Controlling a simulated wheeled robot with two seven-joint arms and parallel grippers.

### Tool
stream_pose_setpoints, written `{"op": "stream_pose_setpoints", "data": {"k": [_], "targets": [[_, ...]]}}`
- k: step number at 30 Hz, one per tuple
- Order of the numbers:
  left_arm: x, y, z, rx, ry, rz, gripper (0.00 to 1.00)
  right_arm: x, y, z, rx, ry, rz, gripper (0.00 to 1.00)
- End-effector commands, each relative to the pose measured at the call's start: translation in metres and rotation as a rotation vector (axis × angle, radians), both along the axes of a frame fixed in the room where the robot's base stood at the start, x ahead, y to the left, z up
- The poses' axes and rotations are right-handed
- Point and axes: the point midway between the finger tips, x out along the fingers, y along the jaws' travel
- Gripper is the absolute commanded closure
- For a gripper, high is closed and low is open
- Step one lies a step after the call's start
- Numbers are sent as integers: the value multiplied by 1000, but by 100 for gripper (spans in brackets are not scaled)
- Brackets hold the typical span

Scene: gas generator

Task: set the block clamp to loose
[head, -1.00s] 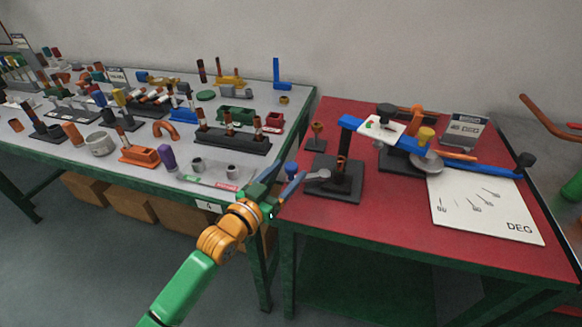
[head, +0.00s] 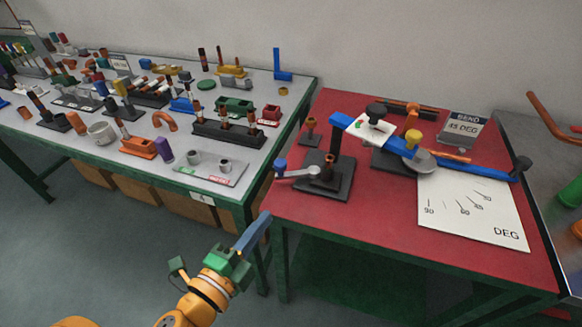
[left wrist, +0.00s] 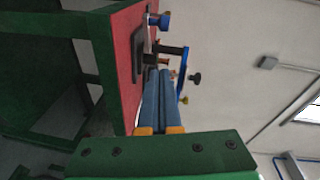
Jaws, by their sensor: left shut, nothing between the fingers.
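The block clamp appears to be the dark block (head: 338,192) at the left front of the red table, with a copper-coloured post and a light grey lever (head: 298,173). The lever points left and ends in a blue knob (head: 280,166) beyond the block's edge. My left gripper (head: 264,220) is shut and empty, in front of and below the table edge, apart from the lever. In the left wrist view its blue fingers (left wrist: 158,98) lie together, pointing towards the red table, with a blue knob (left wrist: 163,20) farther off. My right gripper is not in view.
A bending jig with a blue bar (head: 480,172), a yellow knob (head: 414,137) and a black knob (head: 376,110) stands behind on the red table (head: 300,215). A white degree sheet (head: 470,210) lies at right. The grey table (head: 85,120) at left is crowded with parts.

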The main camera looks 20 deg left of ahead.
Motion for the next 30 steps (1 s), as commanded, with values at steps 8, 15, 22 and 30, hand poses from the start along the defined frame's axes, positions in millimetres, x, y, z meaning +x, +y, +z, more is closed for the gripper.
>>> {"op": "stream_pose_setpoints", "data": {"k": [8,15,22,30], "targets": [[9,-4,6,130,-45,-4,100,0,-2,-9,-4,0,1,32],[61,-12,7,132,-37,1,100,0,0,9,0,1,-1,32],[102,-7,-1,134,-31,0,100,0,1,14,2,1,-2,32],[120,6,-4,130,-30,-2,100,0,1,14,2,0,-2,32]]}}
